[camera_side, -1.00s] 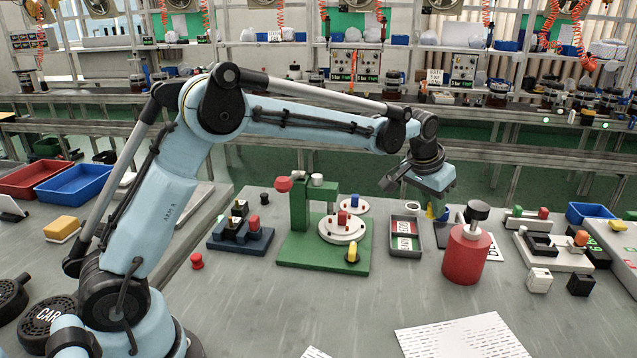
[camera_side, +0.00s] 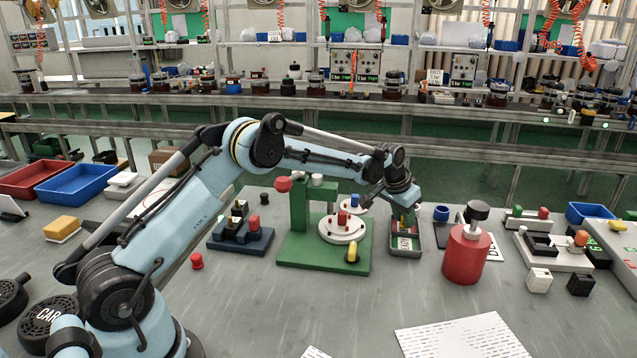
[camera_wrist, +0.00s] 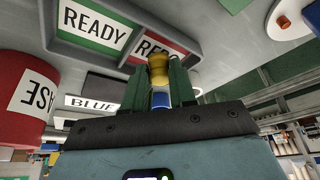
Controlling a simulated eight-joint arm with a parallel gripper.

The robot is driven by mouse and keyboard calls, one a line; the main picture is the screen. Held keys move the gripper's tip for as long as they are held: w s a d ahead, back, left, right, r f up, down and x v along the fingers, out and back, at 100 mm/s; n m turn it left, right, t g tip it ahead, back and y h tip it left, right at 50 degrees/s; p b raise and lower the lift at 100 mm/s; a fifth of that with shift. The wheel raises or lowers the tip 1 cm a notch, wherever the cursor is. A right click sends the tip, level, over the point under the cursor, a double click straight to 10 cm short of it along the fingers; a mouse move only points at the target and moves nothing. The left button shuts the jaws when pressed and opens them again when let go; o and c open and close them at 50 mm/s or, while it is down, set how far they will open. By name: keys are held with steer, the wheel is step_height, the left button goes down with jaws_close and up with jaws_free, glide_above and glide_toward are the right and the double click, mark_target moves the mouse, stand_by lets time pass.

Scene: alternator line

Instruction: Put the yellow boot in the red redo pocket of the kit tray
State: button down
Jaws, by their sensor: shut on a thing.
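The yellow boot (camera_wrist: 158,68) is held between my gripper's green fingers (camera_wrist: 160,85) in the wrist view. A small blue patch shows between the fingers under it. In the side view my gripper (camera_side: 404,222) is over the far part of the grey kit tray (camera_side: 419,250), and the boot is hard to make out there. The red redo pocket (camera_wrist: 146,47) is partly hidden behind the boot and fingers. The green READY pocket (camera_wrist: 92,28) lies beside it. I cannot tell whether the boot touches the tray.
A red cylinder (camera_side: 466,258) with a dark-handled top stands right of the tray. A small blue piece (camera_side: 441,213) stands behind, between them. A green fixture (camera_side: 300,250) with a white disc and yellow piece is close on the left.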

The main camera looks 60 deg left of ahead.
steer(key=shift+f, duration=0.25)
steer(key=shift+f, duration=0.1)
steer(key=c, duration=1.2)
jaws_free()
steer(key=s+d+r, duration=0.3)
steer(key=s+r, duration=0.8)
steer(key=r, duration=0.5)
steer(key=s+d+f+t, duration=0.1)
steer(key=s+d, duration=0.1)
steer(key=s, duration=0.8)
steer(key=s+d+f+t, duration=0.1)
steer(key=s+d+f, duration=0.1)
steer(key=s, duration=0.9)
steer(key=shift+s+d+f+t, duration=0.2)
steer(key=shift+d+t, duration=0.05)
steer(key=shift+t, duration=0.05)
